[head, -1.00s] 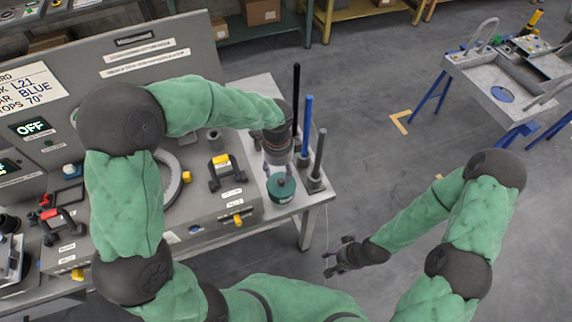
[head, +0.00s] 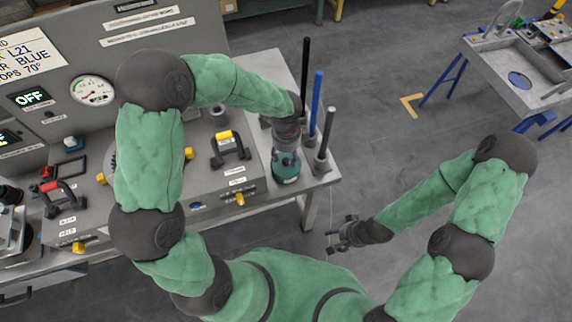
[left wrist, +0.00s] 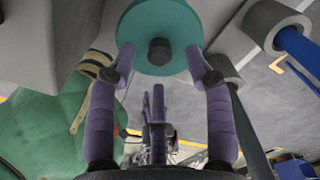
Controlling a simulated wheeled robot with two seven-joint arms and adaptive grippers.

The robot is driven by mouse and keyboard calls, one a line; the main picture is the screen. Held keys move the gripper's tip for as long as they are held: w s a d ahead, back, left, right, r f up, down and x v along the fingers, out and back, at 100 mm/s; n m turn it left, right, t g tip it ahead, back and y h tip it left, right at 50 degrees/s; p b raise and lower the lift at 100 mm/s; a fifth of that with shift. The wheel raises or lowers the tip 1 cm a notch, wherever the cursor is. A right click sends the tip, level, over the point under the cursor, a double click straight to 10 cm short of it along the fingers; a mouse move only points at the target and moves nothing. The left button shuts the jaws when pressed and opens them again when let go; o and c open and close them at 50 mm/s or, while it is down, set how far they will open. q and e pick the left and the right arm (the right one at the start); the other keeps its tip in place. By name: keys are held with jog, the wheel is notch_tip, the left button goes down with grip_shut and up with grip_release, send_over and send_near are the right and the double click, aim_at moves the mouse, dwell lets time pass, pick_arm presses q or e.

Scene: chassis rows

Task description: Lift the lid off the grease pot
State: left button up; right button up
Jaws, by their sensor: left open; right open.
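The green grease pot (head: 286,178) stands on the right end of the bench, partly hidden under my left gripper (head: 286,164). In the left wrist view, the round green lid (left wrist: 160,22) with its dark knob (left wrist: 159,51) lies just ahead of the left gripper (left wrist: 160,62). The purple fingers are open, one to each side of the knob, near the lid's edge. Contact with the lid cannot be told. My right gripper (head: 343,238) is open and empty, out over the floor to the right of the bench.
A black rod (head: 305,66), a blue rod (head: 314,98) and a grey rod (head: 326,134) stand upright in holders just right of the pot. A case with a yellow-topped black handle (head: 229,148) is to its left. Open floor lies right of the bench.

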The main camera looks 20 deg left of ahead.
aim_at(286, 163)
pick_arm(q)
notch_tip(286, 163, down, 3)
jog(key=shift+r, duration=0.2)
jog(key=shift+c, duration=0.3)
grip_shut()
jog(key=shift+r, duration=0.1)
